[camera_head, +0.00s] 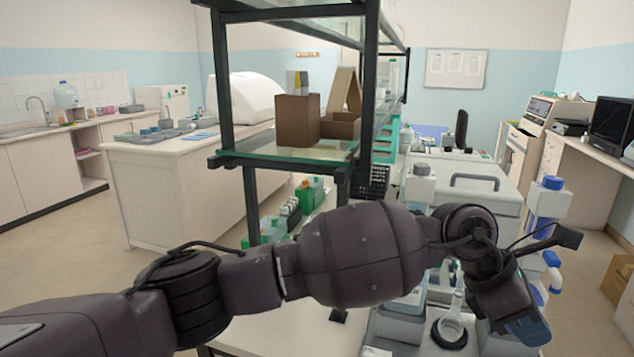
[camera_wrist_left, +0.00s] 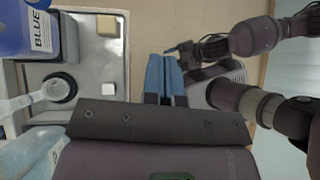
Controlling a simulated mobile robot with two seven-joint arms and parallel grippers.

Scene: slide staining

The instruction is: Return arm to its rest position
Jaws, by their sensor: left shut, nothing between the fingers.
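My left arm (camera_head: 365,255) stretches across the front of the head view from the lower left to the right. Its gripper (camera_head: 535,335) hangs at the lower right, pointing down, beside the workbench. In the left wrist view the blue fingers of my left gripper (camera_wrist_left: 165,62) lie together with nothing between them. My right arm (camera_wrist_left: 255,38) shows at the upper right of that view. Its gripper (camera_wrist_left: 180,50) is small and partly hidden behind the left fingers, so its opening is unclear.
A grey tray (camera_wrist_left: 98,60) with a blue-labelled bottle (camera_wrist_left: 25,30) and a glass vessel in a black ring (camera_wrist_left: 60,88) lies left of the left fingers. A dark-framed shelf (camera_head: 235,160) stands behind the arm. A cardboard box (camera_head: 605,290) sits on the floor at right.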

